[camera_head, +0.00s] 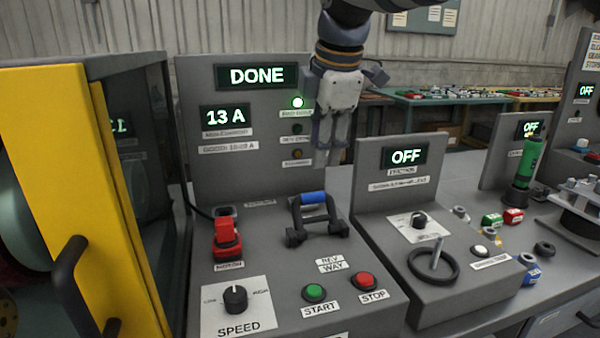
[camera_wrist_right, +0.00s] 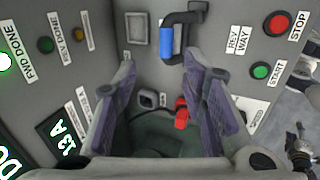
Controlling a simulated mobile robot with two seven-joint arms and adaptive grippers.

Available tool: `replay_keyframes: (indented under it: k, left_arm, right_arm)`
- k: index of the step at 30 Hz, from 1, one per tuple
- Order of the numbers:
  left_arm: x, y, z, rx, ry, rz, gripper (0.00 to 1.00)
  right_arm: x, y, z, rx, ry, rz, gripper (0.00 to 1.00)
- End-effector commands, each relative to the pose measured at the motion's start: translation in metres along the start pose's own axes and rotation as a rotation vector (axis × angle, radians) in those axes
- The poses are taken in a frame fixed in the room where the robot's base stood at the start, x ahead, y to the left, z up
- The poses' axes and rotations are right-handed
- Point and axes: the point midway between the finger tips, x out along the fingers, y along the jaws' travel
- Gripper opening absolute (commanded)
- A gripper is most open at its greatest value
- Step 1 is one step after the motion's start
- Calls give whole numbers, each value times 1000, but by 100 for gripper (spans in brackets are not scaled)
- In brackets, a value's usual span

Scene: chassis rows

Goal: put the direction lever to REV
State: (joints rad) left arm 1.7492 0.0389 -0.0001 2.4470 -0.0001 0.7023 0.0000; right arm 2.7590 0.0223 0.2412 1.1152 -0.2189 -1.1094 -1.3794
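The direction lever is a black U-shaped bracket with a blue grip (camera_head: 313,198) on the grey console. Its grip stands up from the two black pivots and appears to lean toward the back panel, away from the REV WAY label (camera_head: 332,264). In the right wrist view the blue grip (camera_wrist_right: 166,43) shows beyond the fingertips. My right gripper (camera_head: 328,146) hangs above and behind the lever, pointing down before the panel. Its fingers are apart and empty in the wrist view (camera_wrist_right: 158,72), not touching the lever. My left gripper is not in view.
The back panel shows DONE (camera_head: 257,76) and 13 A; the FWD DONE lamp (camera_wrist_right: 6,62) is lit green. A red switch (camera_head: 226,238), SPEED knob (camera_head: 236,299), green START (camera_head: 315,292) and red STOP (camera_head: 365,281) buttons surround the lever. A yellow-framed door (camera_head: 60,190) stands left.

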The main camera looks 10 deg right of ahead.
Motion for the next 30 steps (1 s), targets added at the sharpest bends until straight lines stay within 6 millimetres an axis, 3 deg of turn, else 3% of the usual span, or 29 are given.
replay_keyframes:
  k: [5,12,16,21,28,30]
  left_arm:
    - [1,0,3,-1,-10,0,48]
    - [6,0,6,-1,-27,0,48]
    - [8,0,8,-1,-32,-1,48]
    - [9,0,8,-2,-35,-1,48]
    - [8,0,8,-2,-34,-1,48]
    - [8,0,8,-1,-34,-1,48]
  right_arm:
    - [21,-1,0,0,0,-3,39]
    - [85,-1,0,1,1,-5,39]
    - [107,0,0,1,1,-1,39]
    - [119,0,-1,1,1,3,39]
    - [119,0,-1,1,1,4,39]
    - [119,0,-1,1,1,4,23]
